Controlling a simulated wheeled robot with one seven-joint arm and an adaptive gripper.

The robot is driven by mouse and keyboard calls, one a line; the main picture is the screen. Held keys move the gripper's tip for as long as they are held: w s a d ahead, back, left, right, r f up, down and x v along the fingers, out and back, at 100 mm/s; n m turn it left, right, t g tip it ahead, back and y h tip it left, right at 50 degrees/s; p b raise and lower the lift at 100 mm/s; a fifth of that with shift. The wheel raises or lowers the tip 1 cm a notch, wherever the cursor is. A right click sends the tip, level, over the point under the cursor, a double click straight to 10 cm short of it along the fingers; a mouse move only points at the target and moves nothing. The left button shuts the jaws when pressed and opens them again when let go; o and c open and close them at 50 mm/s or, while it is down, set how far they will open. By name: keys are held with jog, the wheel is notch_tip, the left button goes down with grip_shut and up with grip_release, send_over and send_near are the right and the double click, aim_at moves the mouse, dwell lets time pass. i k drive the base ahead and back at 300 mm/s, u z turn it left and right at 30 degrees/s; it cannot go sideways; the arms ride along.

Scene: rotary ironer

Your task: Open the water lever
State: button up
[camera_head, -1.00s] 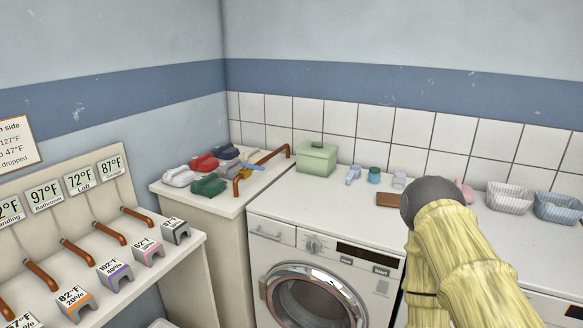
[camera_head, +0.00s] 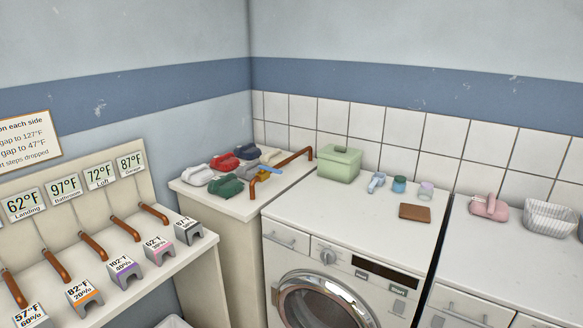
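A copper pipe (camera_head: 292,164) runs along the top of the low cabinet at the back corner and bends down at its near end. A small blue piece (camera_head: 268,171) sits beside this pipe and looks like a lever handle. It is too small to tell whether it is attached or how it is turned. No other thing in view clearly reads as a water lever. My gripper is out of view.
Several coloured irons, one of them green (camera_head: 226,186), crowd the cabinet top (camera_head: 236,208) near the pipe. A green box (camera_head: 339,164) and a brown block (camera_head: 415,212) stand on the washer (camera_head: 340,222). A shelf (camera_head: 181,247) with copper pipes and labelled grey blocks fills the left.

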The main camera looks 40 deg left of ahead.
aim_at(264, 168)
jog(key=z, duration=0.05)
jog(key=i, duration=0.1)
jog(key=u, duration=1.1)
